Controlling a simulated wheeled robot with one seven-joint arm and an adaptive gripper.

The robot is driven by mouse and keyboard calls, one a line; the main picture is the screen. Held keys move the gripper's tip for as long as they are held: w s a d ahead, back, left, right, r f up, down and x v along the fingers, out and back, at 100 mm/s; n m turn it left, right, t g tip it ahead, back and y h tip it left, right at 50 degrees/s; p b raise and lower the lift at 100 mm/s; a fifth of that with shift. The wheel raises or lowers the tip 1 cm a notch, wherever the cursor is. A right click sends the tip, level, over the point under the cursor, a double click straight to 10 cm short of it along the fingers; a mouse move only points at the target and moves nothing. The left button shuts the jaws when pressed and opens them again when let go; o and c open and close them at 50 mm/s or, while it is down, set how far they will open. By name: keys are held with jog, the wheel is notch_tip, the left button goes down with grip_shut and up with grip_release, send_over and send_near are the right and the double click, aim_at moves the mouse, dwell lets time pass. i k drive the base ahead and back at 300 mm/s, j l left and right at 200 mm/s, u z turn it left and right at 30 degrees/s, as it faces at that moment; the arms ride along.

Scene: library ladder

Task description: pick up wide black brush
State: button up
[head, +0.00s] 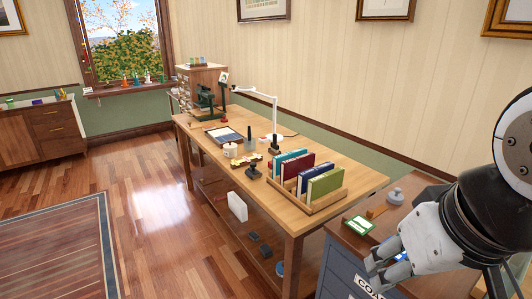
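I cannot make out a wide black brush for certain. Small dark upright items stand on the long wooden table (350,186), among them a black knob-topped item (253,173) and another dark item (274,145). They are too small to name. My gripper (378,273) is at the lower right, over the front of the grey-blue cabinet (338,262), far from those items. Its fingers are small and partly overlapped, so I cannot tell whether they are open. My arm hides part of the cabinet top, where a bit of blue shows beside the gripper.
A wooden rack (318,203) of coloured books stands at the table's near end. A white desk lamp (262,97) stands farther back. A green-edged card (358,225), a wooden block (377,210) and a grey lidded item (395,196) lie on the cabinet. The floor at left is open.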

aim_at(275, 147)
jog(key=i+j+u, duration=0.2)
jog(key=i+j, duration=0.15)
jog(key=i+j+u, duration=0.25)
jog(key=i+j, duration=0.15)
jog(key=i+j+u, duration=0.2)
jog(key=i, duration=0.2)
jog(key=i+j+u, duration=0.25)
jog(key=i, duration=0.2)
jog(key=i+z, duration=0.1)
jog(key=i, duration=0.4)
jog(key=i+j+z, duration=0.15)
jog(key=i, duration=0.3)
jog(key=i+j+z, duration=0.1)
jog(key=i, duration=0.4)
jog(key=i+z, duration=0.25)
jog(key=z, duration=0.25)
jog(key=i+j+z, duration=0.2)
jog(key=z, duration=0.25)
jog(key=i+j+z, duration=0.2)
jog(key=z, duration=0.3)
jog(key=i+j+z, duration=0.15)
jog(key=j+z, duration=0.3)
jog(key=i+j+z, duration=0.15)
jog(key=z, duration=0.2)
jog(key=i+j+z, duration=0.3)
jog(key=k+l, duration=0.1)
